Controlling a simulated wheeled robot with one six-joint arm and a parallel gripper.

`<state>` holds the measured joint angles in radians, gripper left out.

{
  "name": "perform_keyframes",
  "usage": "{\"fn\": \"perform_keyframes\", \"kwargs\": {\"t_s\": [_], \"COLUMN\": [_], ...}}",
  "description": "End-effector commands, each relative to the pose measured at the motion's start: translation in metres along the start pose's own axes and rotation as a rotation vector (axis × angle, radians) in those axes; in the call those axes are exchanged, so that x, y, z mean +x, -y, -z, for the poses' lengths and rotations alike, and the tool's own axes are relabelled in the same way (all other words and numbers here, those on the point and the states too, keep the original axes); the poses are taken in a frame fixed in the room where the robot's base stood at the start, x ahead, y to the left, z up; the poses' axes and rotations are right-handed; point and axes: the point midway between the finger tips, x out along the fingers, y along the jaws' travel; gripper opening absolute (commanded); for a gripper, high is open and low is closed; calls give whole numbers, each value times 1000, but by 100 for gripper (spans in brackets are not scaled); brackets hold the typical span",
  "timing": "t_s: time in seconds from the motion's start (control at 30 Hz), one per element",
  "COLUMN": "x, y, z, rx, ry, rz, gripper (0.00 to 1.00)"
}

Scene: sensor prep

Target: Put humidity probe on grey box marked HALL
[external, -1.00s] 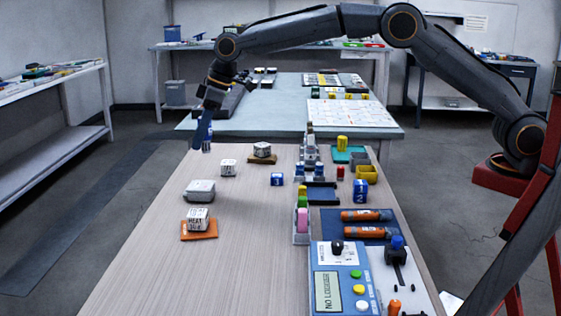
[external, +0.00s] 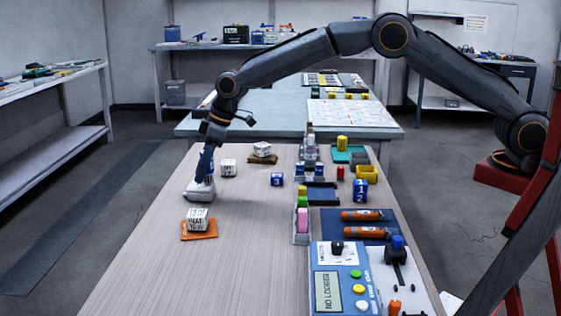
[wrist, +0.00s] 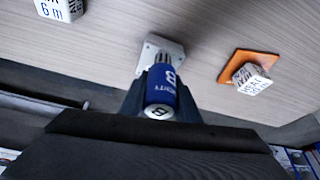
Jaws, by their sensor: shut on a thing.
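My gripper (external: 207,172) is shut on a blue cylinder (wrist: 160,88) with a silver end marked B and partly readable lettering, the humidity probe. In the external view the fingers hide most of the probe. The probe is directly over a pale grey box (external: 198,194) on the left of the table. The box also shows in the wrist view (wrist: 152,46), partly hidden behind the probe. I cannot tell whether the probe touches the box. The box's marking is not readable.
A white labelled cube (external: 198,217) sits on an orange mat (external: 199,234) in front. Another white cube (external: 228,167) stands behind to the right, and one sits on a brown mat (external: 262,160). A blue cube (external: 277,180) is farther right. The table's left front is clear.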

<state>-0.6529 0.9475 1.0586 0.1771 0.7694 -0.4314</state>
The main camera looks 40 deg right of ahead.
Motion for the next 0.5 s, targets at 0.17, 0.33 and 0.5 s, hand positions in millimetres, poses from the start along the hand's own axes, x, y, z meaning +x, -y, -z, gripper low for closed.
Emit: {"fn": "perform_keyframes", "kwargs": {"t_s": [0.17, 0.33, 0.5], "x": [3, 3, 2], "y": [0, 0, 0], "z": [-1, -1, -1], "rx": [0, 0, 0], "ry": [0, 0, 0], "rz": [0, 0, 0], "gripper": [5, 48, 48]}}
